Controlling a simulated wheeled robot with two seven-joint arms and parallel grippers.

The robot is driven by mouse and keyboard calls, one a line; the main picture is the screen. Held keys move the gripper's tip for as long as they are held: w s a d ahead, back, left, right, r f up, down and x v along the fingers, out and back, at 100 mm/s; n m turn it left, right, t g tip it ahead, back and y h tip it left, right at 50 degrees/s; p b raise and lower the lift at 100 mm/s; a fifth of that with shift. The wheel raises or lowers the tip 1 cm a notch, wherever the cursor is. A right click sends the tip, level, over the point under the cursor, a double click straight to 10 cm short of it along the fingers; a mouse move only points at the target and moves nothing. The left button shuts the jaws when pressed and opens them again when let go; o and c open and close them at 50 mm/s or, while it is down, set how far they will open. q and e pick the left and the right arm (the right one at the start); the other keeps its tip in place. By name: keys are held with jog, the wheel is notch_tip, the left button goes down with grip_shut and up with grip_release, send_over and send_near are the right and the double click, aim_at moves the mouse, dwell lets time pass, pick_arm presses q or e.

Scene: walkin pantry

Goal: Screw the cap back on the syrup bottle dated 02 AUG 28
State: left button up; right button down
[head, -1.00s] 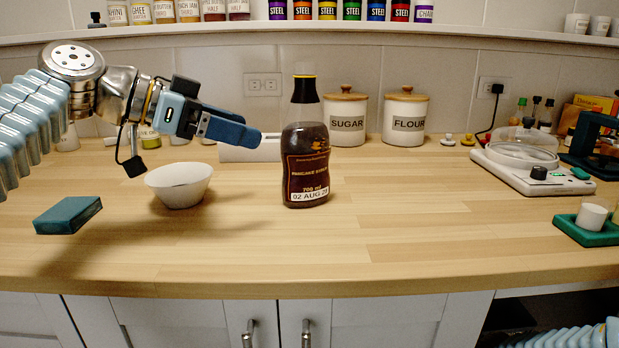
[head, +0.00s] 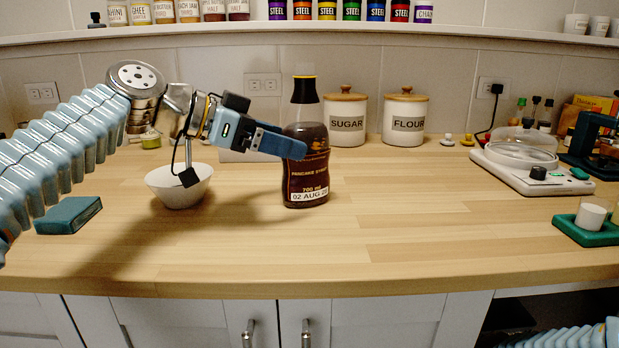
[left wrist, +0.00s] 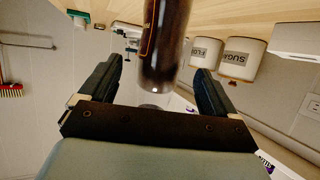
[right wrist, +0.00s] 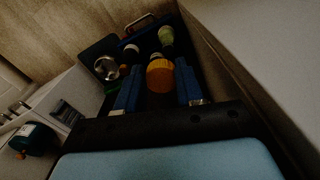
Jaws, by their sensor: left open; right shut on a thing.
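The syrup bottle (head: 305,170) stands upright on the counter, dark brown, with a white label reading "02 AUG 28". Its upper part is clear, with a black top and thin yellow line; I cannot tell whether that is a cap. My left gripper (head: 298,148) is open at the bottle's upper body. In the left wrist view the dark bottle (left wrist: 165,50) shows between and beyond the spread fingers (left wrist: 160,82); contact is not clear. In the dim right wrist view my right gripper (right wrist: 160,90) is shut on a rounded orange-yellow thing (right wrist: 160,75), whose identity I cannot tell.
A white bowl (head: 180,190) and a blue block (head: 68,216) are left of the bottle. SUGAR (head: 346,118) and FLOUR (head: 405,118) canisters stand behind. A scale (head: 530,165) and green tray (head: 585,232) are at right. The counter's front middle is clear. Several small items surround my right gripper.

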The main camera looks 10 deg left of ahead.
pick_arm(q)
jog(key=x, duration=0.5)
jog(key=shift+d+r+p, duration=0.1)
jog(key=shift+r+p, duration=0.15)
jog(key=shift+p, duration=0.05)
jog(key=shift+c, duration=0.3)
grip_shut()
jog(key=shift+r, duration=0.1)
